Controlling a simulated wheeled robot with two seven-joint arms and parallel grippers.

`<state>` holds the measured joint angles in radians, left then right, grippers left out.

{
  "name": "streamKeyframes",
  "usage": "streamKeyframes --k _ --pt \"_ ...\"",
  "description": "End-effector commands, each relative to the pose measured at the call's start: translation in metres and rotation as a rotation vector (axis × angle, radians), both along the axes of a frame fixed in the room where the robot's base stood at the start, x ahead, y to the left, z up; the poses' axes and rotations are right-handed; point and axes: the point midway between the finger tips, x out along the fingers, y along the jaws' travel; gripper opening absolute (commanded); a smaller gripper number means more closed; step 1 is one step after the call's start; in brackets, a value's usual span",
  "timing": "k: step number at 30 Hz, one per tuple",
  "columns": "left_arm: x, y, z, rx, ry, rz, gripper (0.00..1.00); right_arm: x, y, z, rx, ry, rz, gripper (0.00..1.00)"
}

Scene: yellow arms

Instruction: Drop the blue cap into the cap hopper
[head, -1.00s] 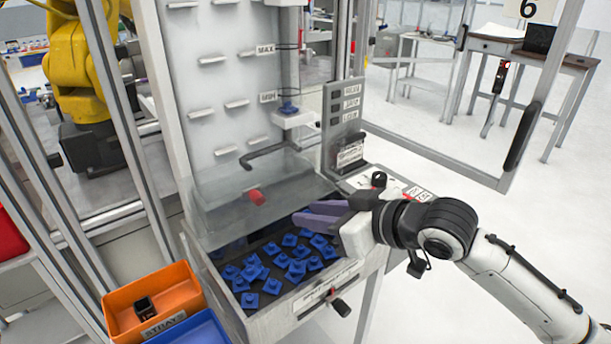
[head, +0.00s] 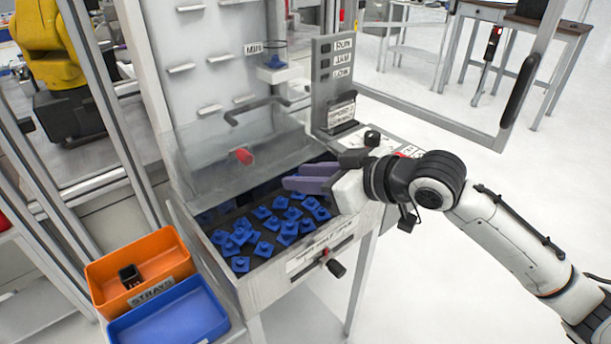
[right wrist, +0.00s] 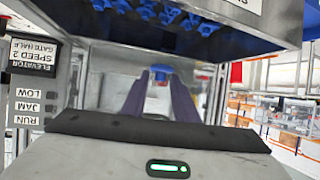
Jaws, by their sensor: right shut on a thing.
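The cap hopper (head: 262,290) is a grey open-topped bin on the machine front, with many loose blue caps (head: 264,248) on its dark floor. A clear panel covers its back part. My right gripper (head: 289,184), with purple fingers, reaches in from the right over the hopper's right part. In the right wrist view its fingers (right wrist: 160,84) close on a blue cap (right wrist: 161,69) at their tips. In the head view the held cap is not clearly seen. The hopper's wall (right wrist: 150,36) shows along the top of the wrist view. My left gripper is out of view.
An orange bin (head: 105,272) labelled STRAYS, with a small dark object inside, and an empty blue bin (head: 170,322) stand left of the hopper. A red knob (head: 243,156) is by the clear panel. A RUN/JAM/LOW sign panel (head: 333,75) rises behind the gripper.

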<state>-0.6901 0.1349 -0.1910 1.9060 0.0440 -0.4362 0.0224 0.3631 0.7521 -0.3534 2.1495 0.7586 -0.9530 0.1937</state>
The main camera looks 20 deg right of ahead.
Motion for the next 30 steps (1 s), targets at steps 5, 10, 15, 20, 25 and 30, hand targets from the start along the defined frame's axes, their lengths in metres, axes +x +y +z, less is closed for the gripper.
streamKeyframes --k 5,10,15,20,25,30 --pt "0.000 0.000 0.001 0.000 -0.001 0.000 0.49 0.000 0.000 0.001 0.001 -0.001 0.000 0.06" --pt "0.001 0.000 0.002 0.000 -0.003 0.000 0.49 0.000 0.000 0.001 0.001 -0.001 0.000 0.49" --pt "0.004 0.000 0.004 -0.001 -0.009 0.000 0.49 0.000 0.000 0.001 0.001 -0.001 0.000 0.49" --pt "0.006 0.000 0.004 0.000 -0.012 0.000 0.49 -0.003 -0.002 0.002 0.001 -0.001 0.000 0.49" --pt "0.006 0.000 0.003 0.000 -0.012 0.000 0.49 -0.021 -0.013 0.012 -0.005 -0.002 0.001 0.49" --pt "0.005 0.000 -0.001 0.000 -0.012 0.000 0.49 -0.049 -0.031 0.026 -0.007 0.001 -0.002 0.49"
